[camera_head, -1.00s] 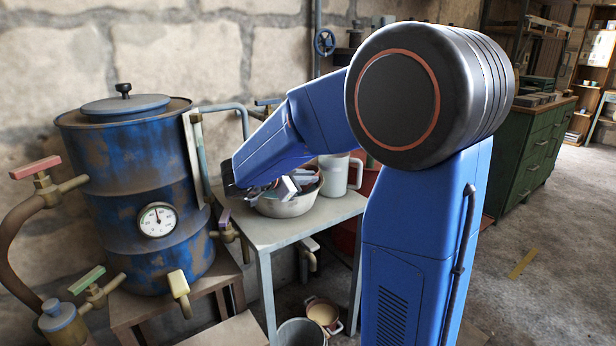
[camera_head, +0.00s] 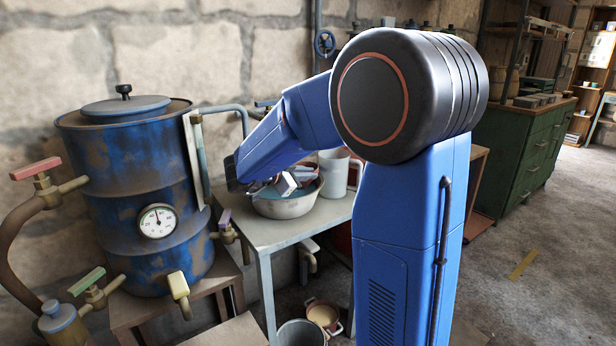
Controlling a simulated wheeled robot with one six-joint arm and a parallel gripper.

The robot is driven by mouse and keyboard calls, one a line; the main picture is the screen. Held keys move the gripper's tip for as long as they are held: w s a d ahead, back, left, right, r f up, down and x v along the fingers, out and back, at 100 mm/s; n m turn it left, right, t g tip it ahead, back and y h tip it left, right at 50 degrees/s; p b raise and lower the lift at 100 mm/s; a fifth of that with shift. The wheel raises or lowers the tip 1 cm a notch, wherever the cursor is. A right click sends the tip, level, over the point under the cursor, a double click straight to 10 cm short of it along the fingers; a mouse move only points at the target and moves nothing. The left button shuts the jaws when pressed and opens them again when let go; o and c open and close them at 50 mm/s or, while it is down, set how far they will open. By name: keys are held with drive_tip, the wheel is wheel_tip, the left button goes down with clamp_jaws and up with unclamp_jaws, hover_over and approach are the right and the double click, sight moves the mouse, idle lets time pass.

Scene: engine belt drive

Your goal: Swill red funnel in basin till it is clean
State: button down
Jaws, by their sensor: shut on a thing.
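A grey metal basin (camera_head: 287,207) with bluish water in it stands on the small metal table (camera_head: 262,236) to the right of the blue drum. My gripper (camera_head: 287,184) reaches into the basin's opening from above, tilted, with its jaws low over the water. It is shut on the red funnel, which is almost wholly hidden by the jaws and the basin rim. How clean the funnel is cannot be seen. Whether it touches the water or the basin wall cannot be told.
A pale grey pitcher (camera_head: 333,173) stands right behind the basin. The rusty blue drum (camera_head: 140,195) with a gauge and valves is close on the left. A bucket (camera_head: 302,333) and a small pot (camera_head: 323,315) stand below. The front of the table is clear.

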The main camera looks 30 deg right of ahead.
drive_tip(key=shift+w+d, duration=0.3)
drive_tip(key=shift+w, duration=0.25)
drive_tip(key=shift+s+a, duration=0.1)
drive_tip(key=shift+s+a, duration=0.55)
drive_tip(key=shift+s, duration=0.4)
drive_tip(key=shift+s+a, duration=0.5)
drive_tip(key=shift+s, duration=0.4)
drive_tip(key=shift+w+d, duration=0.1)
drive_tip(key=shift+w, duration=0.05)
drive_tip(key=shift+w+d, duration=0.55)
drive_tip(key=shift+w, duration=0.35)
drive_tip(key=shift+w+d, duration=0.5)
drive_tip(key=shift+w, duration=0.4)
drive_tip(key=shift+s+a, duration=0.1)
